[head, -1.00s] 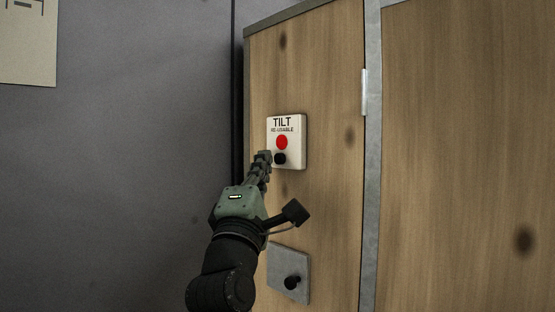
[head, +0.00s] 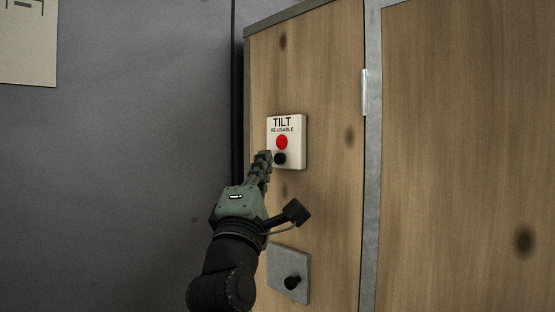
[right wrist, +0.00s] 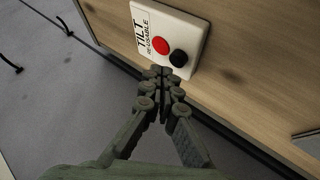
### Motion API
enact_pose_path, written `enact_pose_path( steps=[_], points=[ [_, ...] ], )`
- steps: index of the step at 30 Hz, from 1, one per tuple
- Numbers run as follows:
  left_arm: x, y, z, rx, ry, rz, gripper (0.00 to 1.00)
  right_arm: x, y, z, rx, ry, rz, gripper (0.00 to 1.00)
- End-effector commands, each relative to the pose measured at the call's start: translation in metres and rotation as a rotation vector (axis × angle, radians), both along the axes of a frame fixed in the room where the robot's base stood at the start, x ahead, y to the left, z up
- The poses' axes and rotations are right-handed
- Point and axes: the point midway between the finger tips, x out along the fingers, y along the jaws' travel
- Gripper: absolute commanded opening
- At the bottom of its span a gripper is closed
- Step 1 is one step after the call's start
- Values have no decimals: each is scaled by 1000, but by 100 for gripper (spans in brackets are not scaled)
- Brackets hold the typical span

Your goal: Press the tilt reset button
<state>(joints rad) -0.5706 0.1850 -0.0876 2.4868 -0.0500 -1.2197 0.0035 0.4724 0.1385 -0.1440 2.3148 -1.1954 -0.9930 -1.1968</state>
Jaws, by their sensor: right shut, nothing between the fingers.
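A white box labelled "TILT RE-USABLE" (head: 298,151) is fixed to the wooden panel in the head view. It carries a red disc (head: 282,142) and, below it, a black round button (head: 280,159). In the right wrist view the box (right wrist: 190,30) shows with the red disc (right wrist: 160,45) and the black button (right wrist: 179,58). My right gripper (head: 264,156) is shut and empty, its tips just left of the black button. In the right wrist view its fingertips (right wrist: 160,71) are close beside the button; I cannot tell whether they touch. My left gripper is not in view.
A grey plate with a black knob (head: 291,283) sits lower on the same wooden panel (head: 325,90). A metal strip and hinge (head: 365,92) separate it from another wooden panel on the right. A grey wall (head: 130,130) fills the left, with a posted sheet (head: 28,55).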

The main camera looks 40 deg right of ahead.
Motion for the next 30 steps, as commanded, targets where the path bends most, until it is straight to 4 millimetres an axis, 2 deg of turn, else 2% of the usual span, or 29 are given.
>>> enact_pose_path(
  steps=[6,30],
  points=[
    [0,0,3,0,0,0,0,1,-7,0,0,1,-1,0],
    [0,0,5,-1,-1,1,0,1,-13,0,-1,1,-1,0]
  ],
)
